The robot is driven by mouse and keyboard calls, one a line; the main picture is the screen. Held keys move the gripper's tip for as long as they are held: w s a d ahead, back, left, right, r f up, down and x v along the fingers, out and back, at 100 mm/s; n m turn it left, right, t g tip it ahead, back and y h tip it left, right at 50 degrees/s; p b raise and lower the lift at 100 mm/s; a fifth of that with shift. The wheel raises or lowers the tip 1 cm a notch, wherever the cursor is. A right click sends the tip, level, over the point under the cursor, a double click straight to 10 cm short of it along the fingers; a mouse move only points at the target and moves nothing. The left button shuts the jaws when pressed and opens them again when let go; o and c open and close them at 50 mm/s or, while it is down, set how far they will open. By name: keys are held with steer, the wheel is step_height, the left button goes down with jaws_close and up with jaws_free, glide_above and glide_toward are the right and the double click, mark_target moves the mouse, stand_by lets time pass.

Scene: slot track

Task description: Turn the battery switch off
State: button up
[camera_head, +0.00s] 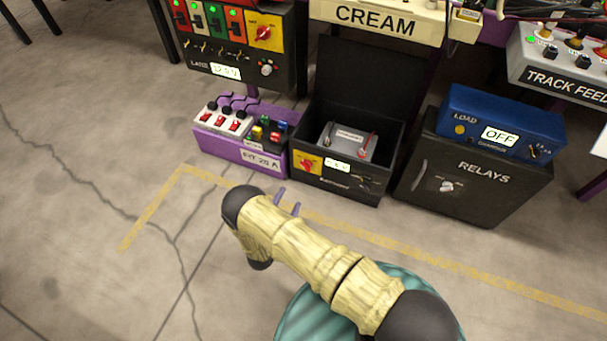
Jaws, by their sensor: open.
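The black open-lidded battery box (382,184) stands on the floor in the middle of the view, with a grey battery (346,142) inside. A red rotary switch on a yellow plate (306,165) is at the left of its front face, beside a small lit display (337,165); the knob's exact position is too small to read. My gripper (289,201) shows as two purple fingertips in front of and below the switch, apart from it in the picture. It is open and seems empty; its base is hidden behind my arm.
A purple fuse box (226,148) stands left of the battery box. A black relay cabinet (474,182) with a blue load unit (501,122) on top stands to its right. A panel (244,77) with another red knob (264,33) is above left. The floor in front is clear.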

mark_target(305, 168)
steer(key=b+x, duration=0.5)
steer(key=x, duration=0.8)
steer(key=shift+a, duration=0.1)
steer(key=c, duration=1)
